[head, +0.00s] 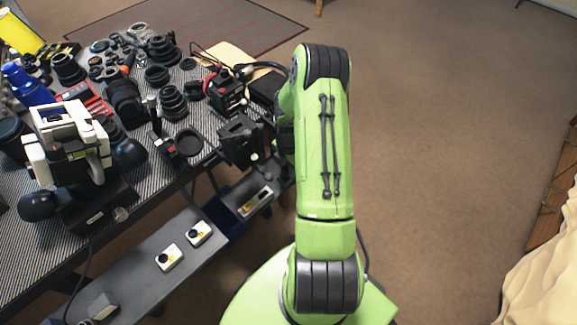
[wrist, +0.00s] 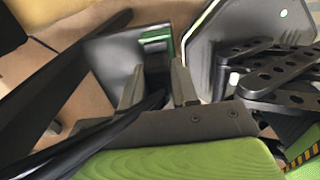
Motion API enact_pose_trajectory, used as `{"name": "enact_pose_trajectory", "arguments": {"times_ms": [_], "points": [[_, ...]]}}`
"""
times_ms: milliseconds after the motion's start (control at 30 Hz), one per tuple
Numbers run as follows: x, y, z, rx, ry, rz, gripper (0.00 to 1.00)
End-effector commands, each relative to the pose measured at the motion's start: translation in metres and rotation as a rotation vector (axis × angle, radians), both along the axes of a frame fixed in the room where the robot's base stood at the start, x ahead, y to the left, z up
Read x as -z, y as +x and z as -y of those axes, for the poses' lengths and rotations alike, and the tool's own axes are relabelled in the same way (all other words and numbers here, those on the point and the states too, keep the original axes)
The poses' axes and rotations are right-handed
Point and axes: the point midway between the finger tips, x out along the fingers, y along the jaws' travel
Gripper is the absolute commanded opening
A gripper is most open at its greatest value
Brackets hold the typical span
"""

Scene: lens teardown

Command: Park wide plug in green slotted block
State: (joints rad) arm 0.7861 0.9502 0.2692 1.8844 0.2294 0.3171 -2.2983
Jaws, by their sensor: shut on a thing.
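In the wrist view my gripper (wrist: 158,88) is shut on a dark thing between its two grey fingers, which I take to be the wide plug (wrist: 156,78). Most of the plug is hidden by the fingers. A black cable (wrist: 95,140) runs from near the fingers to the lower left. A green part with a dark gap, likely the green slotted block (wrist: 155,38), is just beyond the fingertips on a grey surface. I cannot tell whether the plug touches it or sits in it. In the head view my green arm hides the gripper tip.
A patterned table (head: 150,160) at the left is crowded with lenses, tools and a white device (head: 68,145). A grey shelf (head: 140,262) along its front edge holds small white blocks (head: 169,257). A dark perforated part (wrist: 275,75) is close on the right in the wrist view.

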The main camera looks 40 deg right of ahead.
Motion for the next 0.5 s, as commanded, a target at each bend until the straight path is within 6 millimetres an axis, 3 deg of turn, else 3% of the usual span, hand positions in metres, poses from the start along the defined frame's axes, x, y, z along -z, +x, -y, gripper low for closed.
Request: {"name": "enact_pose_trajectory", "arguments": {"times_ms": [467, 500], "points": [[0.0035, 0.0003, -0.0001, 0.000, 0.000, 0.000, 0.00], [0.0035, 0.0002, -0.0001, 0.000, 0.000, 0.000, 0.31]]}}
